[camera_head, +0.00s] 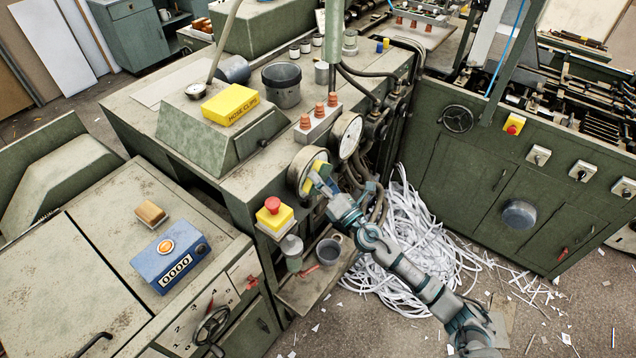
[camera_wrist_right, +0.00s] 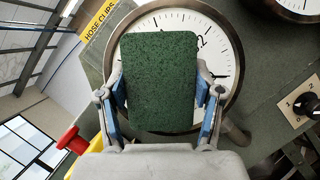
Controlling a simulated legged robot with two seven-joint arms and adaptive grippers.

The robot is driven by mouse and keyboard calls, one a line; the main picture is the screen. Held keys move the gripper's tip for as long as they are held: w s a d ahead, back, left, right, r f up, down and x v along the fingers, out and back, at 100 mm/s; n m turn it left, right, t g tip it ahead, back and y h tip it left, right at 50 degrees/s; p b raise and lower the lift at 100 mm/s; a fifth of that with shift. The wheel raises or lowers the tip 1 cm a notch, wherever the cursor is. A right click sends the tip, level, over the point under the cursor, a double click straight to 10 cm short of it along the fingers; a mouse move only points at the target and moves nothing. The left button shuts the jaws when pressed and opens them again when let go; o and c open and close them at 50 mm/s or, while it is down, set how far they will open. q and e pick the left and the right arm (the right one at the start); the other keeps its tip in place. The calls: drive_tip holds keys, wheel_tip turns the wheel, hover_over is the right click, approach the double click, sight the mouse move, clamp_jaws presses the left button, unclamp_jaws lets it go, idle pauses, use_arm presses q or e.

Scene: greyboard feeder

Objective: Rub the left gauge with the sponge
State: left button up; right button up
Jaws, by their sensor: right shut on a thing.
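The left gauge (camera_head: 296,174) is a round white dial in a metal rim on the front of the green machine. It also fills the top middle of the right wrist view (camera_wrist_right: 221,50). My right gripper (camera_head: 322,184) is shut on a sponge (camera_head: 313,179), which looks yellow from the head. In the right wrist view the sponge's dark green face (camera_wrist_right: 160,80) sits between the two fingers and covers much of the dial. The sponge is at the gauge face; I cannot tell whether it touches. My left gripper is not in view.
A second gauge (camera_head: 347,136) is just right of the left one. A red and yellow stop button (camera_head: 273,212) sits below left. Hoses hang at the right, above a heap of paper strips (camera_head: 410,245). A shelf below holds a grey mug (camera_head: 328,251).

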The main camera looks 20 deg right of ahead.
sight(314, 189)
drive_tip(key=shift+w+d+b, duration=0.5)
drive_tip(key=shift+w+d, duration=0.25)
drive_tip(key=shift+d, duration=0.15)
drive_tip(key=shift+w+d+r, duration=0.1)
drive_tip(key=shift+w+d, duration=0.1)
drive_tip(key=shift+d, duration=0.1)
drive_tip(key=shift+w+d+b, duration=0.7)
drive_tip(key=shift+w+d, duration=0.05)
drive_tip(key=shift+d, duration=0.15)
drive_tip(key=shift+w+d, duration=0.15)
drive_tip(key=shift+d, duration=0.1)
drive_tip(key=shift+c, duration=0.6)
drive_tip(key=shift+w+d, duration=0.15)
drive_tip(key=shift+d, duration=0.05)
drive_tip(key=shift+s+a+p, duration=0.75)
drive_tip(key=shift+a, duration=0.35)
drive_tip(key=shift+s+a, duration=0.45)
drive_tip(key=shift+a, duration=0.15)
drive_tip(key=shift+s+a+p, duration=1.15)
drive_tip(key=shift+s+a, duration=0.35)
drive_tip(key=shift+a, duration=0.3)
drive_tip(key=shift+s+a, duration=0.6)
drive_tip(key=shift+a, duration=0.15)
drive_tip(key=shift+d, duration=0.1)
